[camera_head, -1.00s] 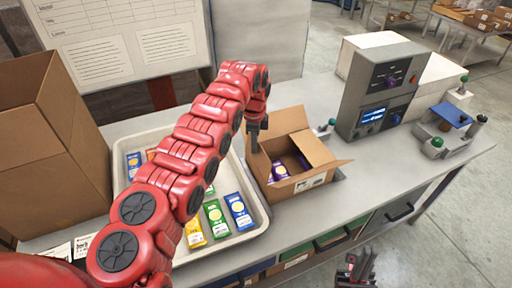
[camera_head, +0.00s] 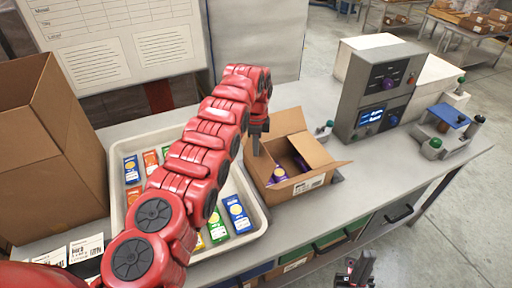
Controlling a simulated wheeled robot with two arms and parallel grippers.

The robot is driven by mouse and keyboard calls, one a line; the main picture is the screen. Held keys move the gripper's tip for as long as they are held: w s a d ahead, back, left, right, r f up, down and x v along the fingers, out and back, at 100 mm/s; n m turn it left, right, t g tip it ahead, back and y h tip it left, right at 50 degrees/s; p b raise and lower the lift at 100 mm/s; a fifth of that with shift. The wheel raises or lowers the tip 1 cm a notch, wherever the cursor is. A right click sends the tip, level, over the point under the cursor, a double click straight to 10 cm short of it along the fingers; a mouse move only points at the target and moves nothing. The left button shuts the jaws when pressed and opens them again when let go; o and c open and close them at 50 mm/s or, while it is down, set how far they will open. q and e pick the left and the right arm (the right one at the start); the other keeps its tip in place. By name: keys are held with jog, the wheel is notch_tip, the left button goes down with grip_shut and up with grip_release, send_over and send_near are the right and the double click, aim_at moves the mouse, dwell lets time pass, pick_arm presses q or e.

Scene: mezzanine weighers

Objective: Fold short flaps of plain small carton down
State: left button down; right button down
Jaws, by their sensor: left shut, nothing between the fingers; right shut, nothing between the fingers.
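The small plain carton (camera_head: 277,190) stands open on the bench, right of the tray. Its far flap (camera_head: 287,122) stands up and its right flap (camera_head: 318,171) leans outward. The left short flap is not clearly visible. My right gripper (camera_head: 355,270) is shut and empty, low at the bottom edge, in front of the bench and away from the carton.
A white tray (camera_head: 262,222) with several coloured packets lies left of the carton, partly behind my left arm. A large brown box (camera_head: 50,150) stands at far left. A grey control unit (camera_head: 377,88) stands behind right. The bench at right front (camera_head: 385,180) is clear.

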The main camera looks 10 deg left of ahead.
aim_at(256, 161)
pick_arm(q)
jog(key=shift+f+b, duration=1)
jog(key=shift+f, duration=0.75)
notch_tip(256, 161, up, 3)
jog(key=shift+f, duration=0.2)
notch_tip(256, 161, up, 6)
jog(key=p, duration=0.4)
jog(key=shift+r, duration=0.2)
